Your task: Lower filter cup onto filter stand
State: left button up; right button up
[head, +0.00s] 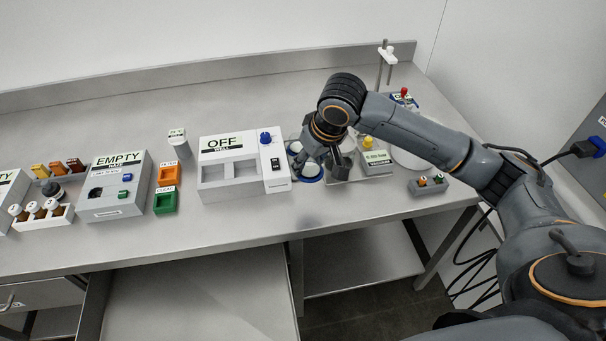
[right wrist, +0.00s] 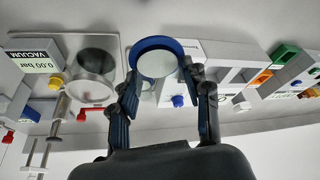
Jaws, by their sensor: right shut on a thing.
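The filter cup (right wrist: 157,62) shows in the right wrist view as a blue ring with a pale white inside, between my fingertips. My right gripper (right wrist: 160,84) is shut on it, one finger on each side. I cannot tell whether the cup touches anything below. My left gripper is not in view.
A vacuum box (head: 377,162) with a yellow knob stands right of the gripper. A white OFF unit (head: 230,172) stands to the left. The bench front (head: 320,212) is clear.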

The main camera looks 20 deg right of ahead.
jog(key=shift+n, duration=0.8)
jog(key=w+d+r+p, duration=0.1)
jog(key=w+d+p, duration=0.1)
jog(key=d, duration=0.1)
jog(key=w+d+r+p, duration=0.1)
jog(key=w+d, duration=0.1)
jog(key=d, duration=0.1)
jog(key=w+d+r+p, duration=0.1)
jog(key=w+d+p, duration=0.1)
jog(key=d, duration=0.1)
jog(key=shift+w+d+r+p, duration=0.1)
jog(key=shift+w+r+p, duration=0.15)
jog(key=shift+p, duration=0.1)
jog(key=d, duration=0.1)
jog(key=w+d+p, duration=0.1)
jog(key=d, duration=0.1)
jog(key=shift+w+d+y, duration=0.1)
jog(key=shift+y, duration=0.2)
jog(key=shift+w+d+f, duration=0.1)
jog(key=shift+w+d, duration=0.05)
jog(key=shift+d, duration=0.3)
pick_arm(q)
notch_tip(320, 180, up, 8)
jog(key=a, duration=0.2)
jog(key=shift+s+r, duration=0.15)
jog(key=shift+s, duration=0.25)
pick_arm(e)
jog(key=shift+a, duration=0.15)
